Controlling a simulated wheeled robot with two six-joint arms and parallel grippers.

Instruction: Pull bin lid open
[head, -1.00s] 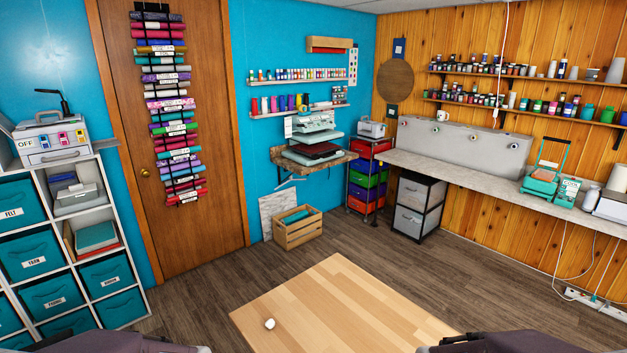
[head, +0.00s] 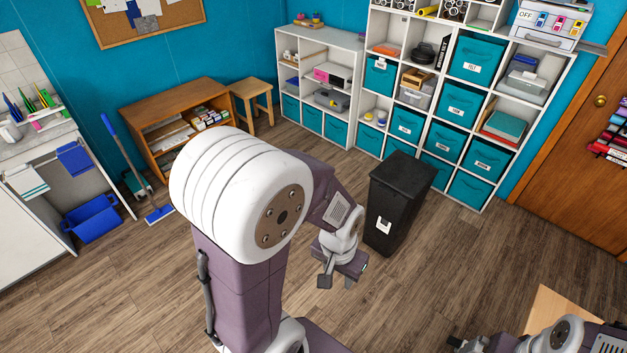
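The black bin (head: 398,212) stands upright on the wood floor in front of the shelf, with a white label low on its front. Its flat black lid (head: 404,173) lies shut on top. My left gripper (head: 337,283) is open and empty, just left of the bin in the picture and lower than the lid. A gap shows between it and the bin. My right arm (head: 558,335) shows at the bottom right edge. The part of it at the picture's edge is cut off, so I cannot tell how its gripper stands.
A white cube shelf (head: 454,136) with teal bins stands behind the black bin. A lower shelf (head: 323,87), a stool (head: 255,102) and a wooden cabinet (head: 178,122) line the wall. A wood table corner (head: 548,306) is at bottom right. Floor (head: 420,290) around the bin is clear.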

